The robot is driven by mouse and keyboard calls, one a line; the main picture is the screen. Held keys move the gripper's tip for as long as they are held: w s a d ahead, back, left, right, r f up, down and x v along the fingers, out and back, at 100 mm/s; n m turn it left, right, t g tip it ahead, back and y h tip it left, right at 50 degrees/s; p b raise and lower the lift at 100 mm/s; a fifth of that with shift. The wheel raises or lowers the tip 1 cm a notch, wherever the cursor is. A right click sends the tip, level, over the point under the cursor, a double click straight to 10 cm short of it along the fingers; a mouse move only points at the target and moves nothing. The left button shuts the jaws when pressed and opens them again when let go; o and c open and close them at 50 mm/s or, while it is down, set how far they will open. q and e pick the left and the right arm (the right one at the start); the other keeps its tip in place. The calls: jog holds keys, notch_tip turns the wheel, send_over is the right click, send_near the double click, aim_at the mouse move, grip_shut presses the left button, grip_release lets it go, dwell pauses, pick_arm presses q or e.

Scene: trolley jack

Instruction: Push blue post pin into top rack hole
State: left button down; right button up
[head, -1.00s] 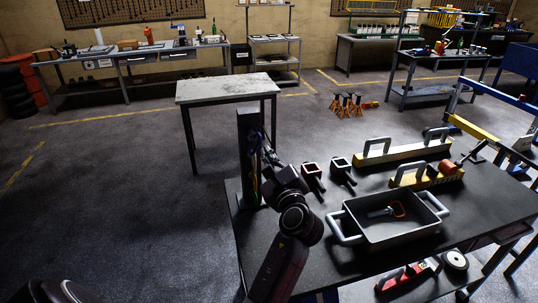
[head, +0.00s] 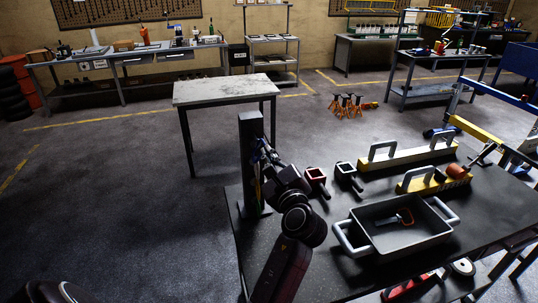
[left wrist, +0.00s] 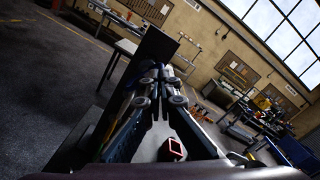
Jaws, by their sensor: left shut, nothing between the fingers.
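A dark upright post (head: 250,130) stands at the left end of the black table and also shows in the left wrist view (left wrist: 155,45). My left gripper (head: 262,148) is beside the post, on its right side in the head view. In the left wrist view its fingertips (left wrist: 160,78) are together with nothing seen between them, in front of the post. I cannot tell whether they touch it. My right gripper is not in view.
On the black table (head: 300,232), a red socket piece (head: 317,178) and a dark one (head: 347,175) lie right of the post. A grey tray (head: 358,250) with an orange-handled tool sits further right. Yellow handled bars (head: 408,156) lie behind. A pale-topped table (head: 225,90) stands beyond.

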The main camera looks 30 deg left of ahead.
aim_at(256, 142)
pick_arm(q)
jog(key=shift+w+a, duration=0.2)
jog(key=shift+a, duration=0.05)
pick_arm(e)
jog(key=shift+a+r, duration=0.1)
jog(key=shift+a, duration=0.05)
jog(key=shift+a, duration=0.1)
pick_arm(q)
jog(key=shift+w+a, duration=0.25)
jog(key=shift+a, duration=0.05)
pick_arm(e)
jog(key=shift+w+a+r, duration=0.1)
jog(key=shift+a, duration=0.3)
pick_arm(q)
jog(key=shift+w+a+p, duration=0.35)
jog(key=shift+a, duration=0.15)
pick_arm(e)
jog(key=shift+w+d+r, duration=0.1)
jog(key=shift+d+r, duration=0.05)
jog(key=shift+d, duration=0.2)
pick_arm(q)
jog(key=shift+w+a, duration=0.4)
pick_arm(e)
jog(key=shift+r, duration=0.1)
